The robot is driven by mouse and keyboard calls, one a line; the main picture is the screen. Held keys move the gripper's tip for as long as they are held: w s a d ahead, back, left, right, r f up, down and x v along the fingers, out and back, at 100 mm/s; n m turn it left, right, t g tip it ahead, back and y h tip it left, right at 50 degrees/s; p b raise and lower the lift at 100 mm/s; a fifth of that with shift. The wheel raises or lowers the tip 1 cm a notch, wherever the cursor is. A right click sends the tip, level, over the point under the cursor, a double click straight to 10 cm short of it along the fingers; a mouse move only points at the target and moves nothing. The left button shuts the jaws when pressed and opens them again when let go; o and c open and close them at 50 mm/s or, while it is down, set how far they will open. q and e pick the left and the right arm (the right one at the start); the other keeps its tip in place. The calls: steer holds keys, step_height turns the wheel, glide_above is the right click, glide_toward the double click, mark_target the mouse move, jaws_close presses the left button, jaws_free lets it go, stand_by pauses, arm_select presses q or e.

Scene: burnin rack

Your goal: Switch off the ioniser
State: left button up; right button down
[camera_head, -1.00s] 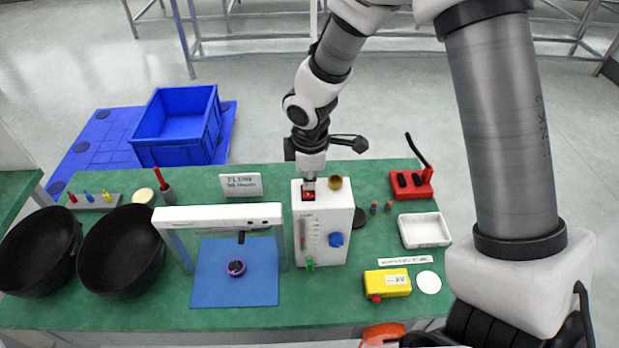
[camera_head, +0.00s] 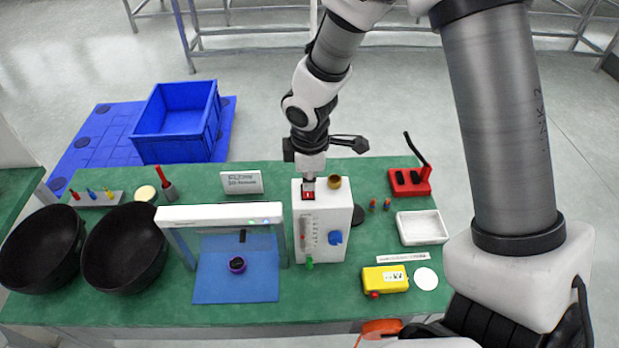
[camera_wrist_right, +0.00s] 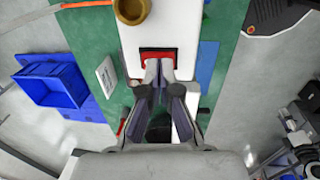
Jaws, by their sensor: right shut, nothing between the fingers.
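A white bar-shaped unit (camera_head: 190,216) spans the blue mat (camera_head: 215,290) on posts, with small coloured marks on its front right; I take it for the ioniser. A white box (camera_head: 327,228) with a flow tube and blue knob stands just right of it. A red rocker switch (camera_head: 308,195) is on the box top, also in the wrist view (camera_wrist_right: 158,52). My right gripper (camera_head: 308,183) points down at this switch, shut and empty. In the wrist view its fingertips (camera_wrist_right: 159,72) overlap the switch's near edge; I cannot tell whether they touch. My left gripper is out of view.
A brass cup (camera_head: 333,182) sits beside the switch. A purple ring-shaped part (camera_head: 237,265) lies on the mat. Black bowls (camera_head: 125,250) stand left; a yellow box (camera_head: 385,279), white tray (camera_head: 422,228) and red holder (camera_head: 409,182) stand right. A sign (camera_head: 241,182) stands behind.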

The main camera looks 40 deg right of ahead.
mark_target(309, 194)
step_height(309, 194, up, 3)
steer(key=shift+r+p, duration=0.1)
steer(key=shift+p, duration=0.9)
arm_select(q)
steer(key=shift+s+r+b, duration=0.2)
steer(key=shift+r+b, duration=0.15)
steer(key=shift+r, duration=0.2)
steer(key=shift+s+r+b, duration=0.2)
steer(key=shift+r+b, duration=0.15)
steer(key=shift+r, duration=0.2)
arm_select(e)
step_height(309, 194, up, 9)
steer(key=s, duration=0.1)
steer(key=shift+s+a+r, duration=0.2)
steer(key=shift+s+a, duration=0.15)
steer(key=shift+a, duration=0.05)
